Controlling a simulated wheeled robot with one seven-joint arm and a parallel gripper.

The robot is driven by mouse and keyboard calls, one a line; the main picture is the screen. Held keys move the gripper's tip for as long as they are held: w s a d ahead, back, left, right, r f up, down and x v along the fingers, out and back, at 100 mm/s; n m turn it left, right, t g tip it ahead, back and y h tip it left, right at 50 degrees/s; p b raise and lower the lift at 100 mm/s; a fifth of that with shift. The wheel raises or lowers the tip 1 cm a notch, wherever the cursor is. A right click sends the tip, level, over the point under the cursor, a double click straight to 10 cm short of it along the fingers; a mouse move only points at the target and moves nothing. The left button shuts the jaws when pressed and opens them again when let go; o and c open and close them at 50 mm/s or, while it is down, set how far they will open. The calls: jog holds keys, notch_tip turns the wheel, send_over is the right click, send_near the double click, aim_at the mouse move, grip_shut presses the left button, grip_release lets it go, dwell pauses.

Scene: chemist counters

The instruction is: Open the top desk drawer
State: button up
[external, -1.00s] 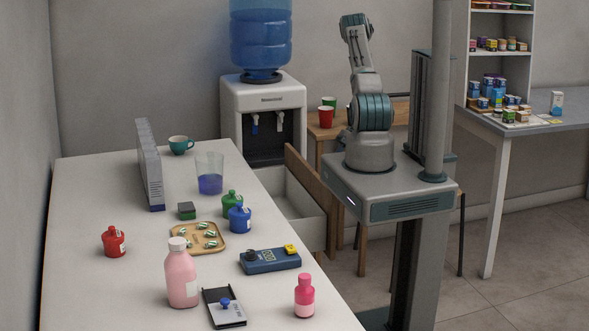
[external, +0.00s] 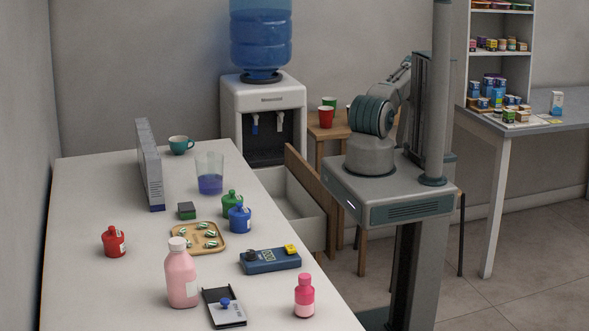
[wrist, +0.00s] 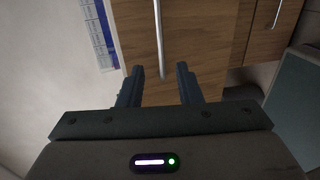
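The white desk (external: 90,205) has a drawer standing out from its right side in the external view. The drawer's wooden front (external: 311,190) is well away from the desk, and its pale, open inside (external: 288,190) shows. In the wrist view, wooden fronts carry a long metal handle (wrist: 159,38) and a second handle (wrist: 277,14); I cannot tell which is the top drawer's. My gripper (wrist: 160,70) is open and empty, with the long handle lined up between its fingers in the picture. In the external view, my gripper is hidden behind my arm and column.
Bottles, a tray (external: 224,247), a beaker (external: 209,175) and a blue device (external: 270,260) stand on the desk. A water dispenser (external: 263,98) stands behind the drawer. A small wooden table (external: 320,130) holds cups. A grey-topped counter (external: 540,120) is at right.

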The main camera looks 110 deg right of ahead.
jog(key=p+x, duration=0.1)
jog(key=x, duration=1)
grip_shut()
